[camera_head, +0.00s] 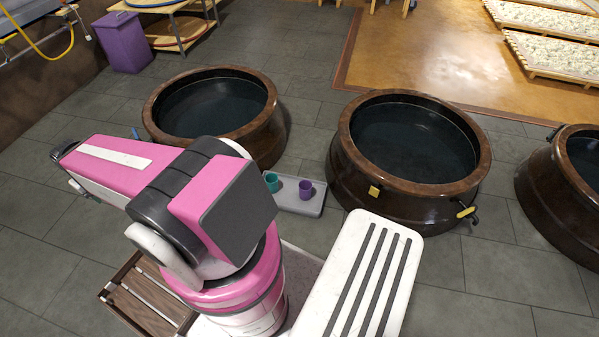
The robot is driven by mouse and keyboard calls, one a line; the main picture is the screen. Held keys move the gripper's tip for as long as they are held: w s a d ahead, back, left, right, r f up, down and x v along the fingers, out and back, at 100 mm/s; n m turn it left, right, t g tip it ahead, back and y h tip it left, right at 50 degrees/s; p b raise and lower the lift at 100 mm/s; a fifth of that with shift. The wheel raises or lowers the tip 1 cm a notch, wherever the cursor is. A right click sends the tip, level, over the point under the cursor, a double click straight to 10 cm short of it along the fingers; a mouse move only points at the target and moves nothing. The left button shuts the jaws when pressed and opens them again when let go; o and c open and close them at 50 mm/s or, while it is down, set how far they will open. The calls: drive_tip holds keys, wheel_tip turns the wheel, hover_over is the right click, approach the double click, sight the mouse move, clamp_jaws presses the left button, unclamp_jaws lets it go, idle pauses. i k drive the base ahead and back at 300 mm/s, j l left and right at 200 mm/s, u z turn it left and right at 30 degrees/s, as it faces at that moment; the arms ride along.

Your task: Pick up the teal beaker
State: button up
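The teal beaker (271,182) stands upright on a grey tray (300,207) on the floor. It is at the tray's left end, and my pink arm passes close to it in the picture and may cover part of it. A purple beaker (305,189) stands to its right on the same tray.
Large brown jars with dark liquid stand behind the tray, at left (212,105), middle (338,140) and right (540,190). A wooden slatted piece (150,300) lies at lower left. A purple bin (123,42) stands at the back. Tiled floor is clear at lower right.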

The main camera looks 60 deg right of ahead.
sight(271, 178)
drive_tip(key=z, duration=2.45)
